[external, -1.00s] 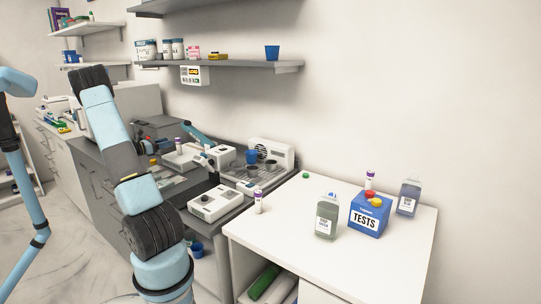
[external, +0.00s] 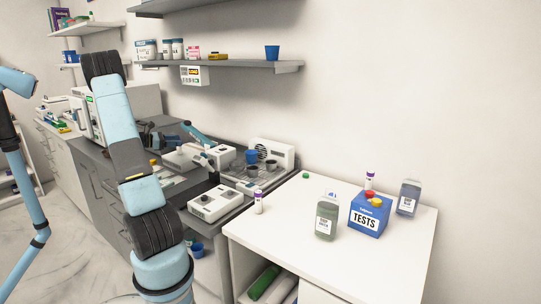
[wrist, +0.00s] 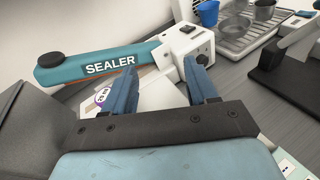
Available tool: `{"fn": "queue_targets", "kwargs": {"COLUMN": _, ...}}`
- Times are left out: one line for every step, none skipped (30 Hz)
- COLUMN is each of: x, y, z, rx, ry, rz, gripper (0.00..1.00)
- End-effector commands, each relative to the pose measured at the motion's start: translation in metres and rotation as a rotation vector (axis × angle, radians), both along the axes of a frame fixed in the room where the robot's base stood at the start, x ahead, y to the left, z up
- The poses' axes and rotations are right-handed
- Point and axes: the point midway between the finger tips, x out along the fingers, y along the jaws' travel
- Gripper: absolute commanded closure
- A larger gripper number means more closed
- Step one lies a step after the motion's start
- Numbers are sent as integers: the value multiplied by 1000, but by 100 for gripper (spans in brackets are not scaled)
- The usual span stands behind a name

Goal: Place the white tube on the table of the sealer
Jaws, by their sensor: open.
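The sealer (wrist: 150,50) has a teal arm marked SEALER and a white body, and it lies ahead of my gripper in the wrist view. Its teal arm (external: 198,132) also shows in the external view. A white tube with a purple marking (wrist: 102,96) is beside my left finger, partly hidden by it. It looks to be over or on the sealer's pale table (wrist: 158,95), but contact is not clear. My gripper (wrist: 160,70) is open, with its blue fingers apart and nothing clearly between them.
Green and grey bottles flank that box.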

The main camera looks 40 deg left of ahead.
Motion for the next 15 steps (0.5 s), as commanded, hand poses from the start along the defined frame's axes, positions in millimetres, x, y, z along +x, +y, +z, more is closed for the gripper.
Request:
{"fn": "queue_targets", "kwargs": {"x": 13, "y": -30, "z": 10, "rx": 61, "ry": 25, "rz": -71, "gripper": 42}}
{"fn": "queue_targets", "kwargs": {"x": 18, "y": -47, "z": 14, "rx": 99, "ry": 40, "rz": -112, "gripper": 42}}
{"fn": "queue_targets", "kwargs": {"x": 25, "y": -68, "z": 18, "rx": 149, "ry": 58, "rz": -165, "gripper": 42}}
{"fn": "queue_targets", "kwargs": {"x": 28, "y": -83, "z": 21, "rx": 186, "ry": 72, "rz": -205, "gripper": 42}}
{"fn": "queue_targets", "kwargs": {"x": 31, "y": -99, "z": 24, "rx": 224, "ry": 82, "rz": -245, "gripper": 42}}
{"fn": "queue_targets", "kwargs": {"x": 34, "y": -119, "z": 28, "rx": 276, "ry": 97, "rz": -296, "gripper": 42}}
{"fn": "queue_targets", "kwargs": {"x": 35, "y": -134, "z": 31, "rx": 315, "ry": 107, "rz": -336, "gripper": 42}}
{"fn": "queue_targets", "kwargs": {"x": 36, "y": -149, "z": 34, "rx": 354, "ry": 115, "rz": -376, "gripper": 42}}
{"fn": "queue_targets", "kwargs": {"x": 37, "y": -168, "z": 37, "rx": 408, "ry": 124, "rz": -426, "gripper": 42}}
{"fn": "queue_targets", "kwargs": {"x": 36, "y": -182, "z": 39, "rx": 447, "ry": 131, "rz": -465, "gripper": 42}}
{"fn": "queue_targets", "kwargs": {"x": 36, "y": -196, "z": 42, "rx": 487, "ry": 136, "rz": -503, "gripper": 42}}
{"fn": "queue_targets", "kwargs": {"x": 34, "y": -214, "z": 45, "rx": 541, "ry": 142, "rz": -552, "gripper": 42}}
{"fn": "queue_targets", "kwargs": {"x": 32, "y": -227, "z": 47, "rx": 582, "ry": 145, "rz": -589, "gripper": 42}}
{"fn": "queue_targets", "kwargs": {"x": 29, "y": -239, "z": 50, "rx": 623, "ry": 146, "rz": -627, "gripper": 42}}
{"fn": "queue_targets", "kwargs": {"x": 26, "y": -256, "z": 53, "rx": 678, "ry": 148, "rz": -675, "gripper": 42}}
